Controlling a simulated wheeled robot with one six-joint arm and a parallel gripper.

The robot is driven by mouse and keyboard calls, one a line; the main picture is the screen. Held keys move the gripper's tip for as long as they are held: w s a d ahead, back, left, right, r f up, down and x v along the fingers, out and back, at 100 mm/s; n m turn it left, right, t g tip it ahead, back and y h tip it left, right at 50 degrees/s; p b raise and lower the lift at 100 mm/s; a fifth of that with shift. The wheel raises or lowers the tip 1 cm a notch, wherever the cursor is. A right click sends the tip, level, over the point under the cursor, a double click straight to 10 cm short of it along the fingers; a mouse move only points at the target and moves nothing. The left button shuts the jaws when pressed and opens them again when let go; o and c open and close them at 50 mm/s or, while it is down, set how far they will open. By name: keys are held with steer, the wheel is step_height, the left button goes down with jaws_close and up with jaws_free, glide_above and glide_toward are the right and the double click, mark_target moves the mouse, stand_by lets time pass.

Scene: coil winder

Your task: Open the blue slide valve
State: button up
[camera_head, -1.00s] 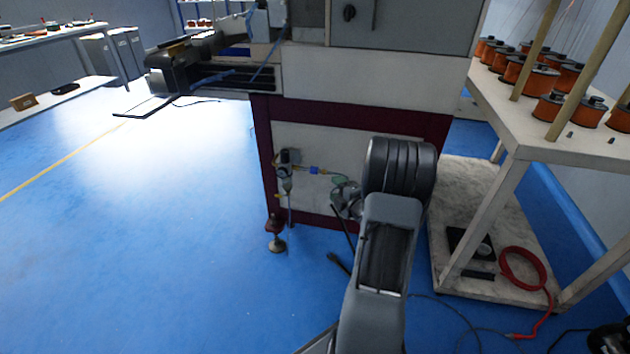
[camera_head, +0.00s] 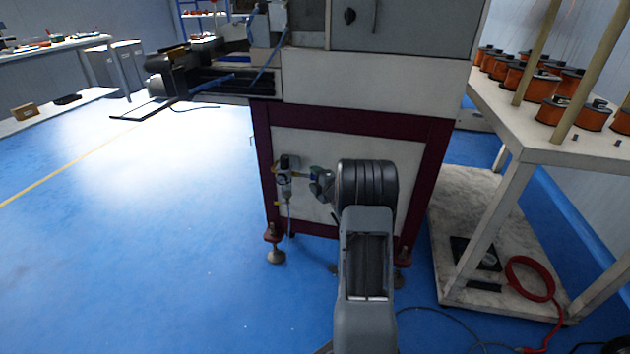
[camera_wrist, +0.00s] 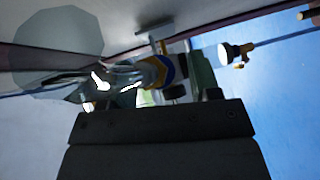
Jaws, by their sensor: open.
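The slide valve is on the air line at the machine's lower panel. In the head view my gripper and arm cover it. In the wrist view a blue band (camera_wrist: 168,70) with metal and brass-coloured parts beside it, apparently the valve, shows just beyond my gripper. My gripper (camera_head: 316,181) is open at the panel, just right of the air regulator (camera_head: 285,178). In the wrist view its dark body (camera_wrist: 160,128) fills the bottom. The valve lies close in front of the jaws; whether they touch it I cannot tell.
The machine's pale panel (camera_head: 310,145) in its dark red frame is close behind my gripper. A levelling foot (camera_head: 275,250) stands below left. A cart (camera_head: 540,150) with orange spools and a red hose (camera_head: 528,285) stands right. The blue floor (camera_head: 170,250) at left is clear.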

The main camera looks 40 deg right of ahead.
jaws_close()
stand_by(0.6)
